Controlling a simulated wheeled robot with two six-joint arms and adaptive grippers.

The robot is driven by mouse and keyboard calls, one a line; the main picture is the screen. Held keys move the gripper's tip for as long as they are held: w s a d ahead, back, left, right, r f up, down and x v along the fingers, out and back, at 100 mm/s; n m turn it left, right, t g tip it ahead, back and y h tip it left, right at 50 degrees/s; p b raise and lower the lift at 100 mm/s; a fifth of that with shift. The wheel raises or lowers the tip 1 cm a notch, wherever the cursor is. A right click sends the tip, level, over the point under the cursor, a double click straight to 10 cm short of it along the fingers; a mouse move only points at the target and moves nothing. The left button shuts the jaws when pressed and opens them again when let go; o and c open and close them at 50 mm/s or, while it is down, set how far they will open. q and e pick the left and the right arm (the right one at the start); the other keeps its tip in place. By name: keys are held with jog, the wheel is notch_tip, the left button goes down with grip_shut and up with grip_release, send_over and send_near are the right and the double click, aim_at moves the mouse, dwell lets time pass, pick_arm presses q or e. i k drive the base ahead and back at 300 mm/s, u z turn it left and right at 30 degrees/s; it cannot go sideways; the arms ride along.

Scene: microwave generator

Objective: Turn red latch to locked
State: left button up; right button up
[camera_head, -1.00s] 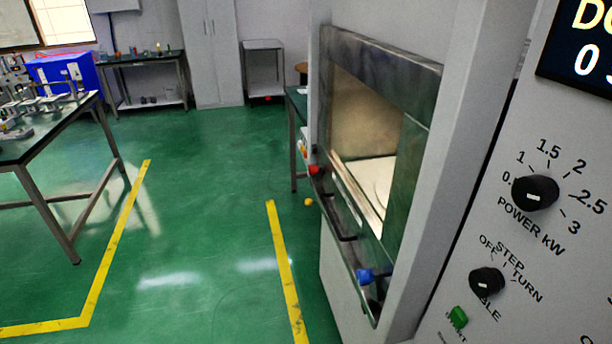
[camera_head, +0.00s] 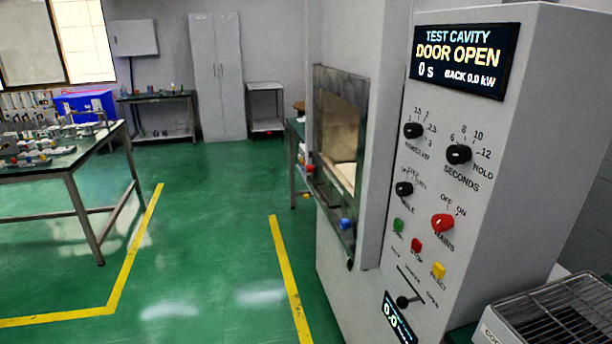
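The red latch (camera_head: 310,168) is a small red piece at the left end of the cavity opening's front edge, on the left face of the grey machine (camera_head: 480,60). A blue piece (camera_head: 346,224) sits at the right end of the same edge. The test cavity (camera_head: 340,125) stands open, and the display (camera_head: 466,58) reads "DOOR OPEN". I cannot tell the latch's exact angle at this size. Neither of my grippers is in view.
The front panel holds black knobs, a red mains knob (camera_head: 442,223) and green, red and yellow buttons. A wire rack (camera_head: 560,318) stands at bottom right. A workbench (camera_head: 75,165) with equipment is at left. Green floor with yellow lines lies open between.

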aim_at(312, 170)
jog(key=u, duration=0.6)
jog(key=i, duration=0.9)
jog(key=u, duration=0.45)
jog(key=i, duration=1.1)
jog(key=z, duration=1.25)
jog(key=i, duration=0.9)
jog(key=z, duration=1)
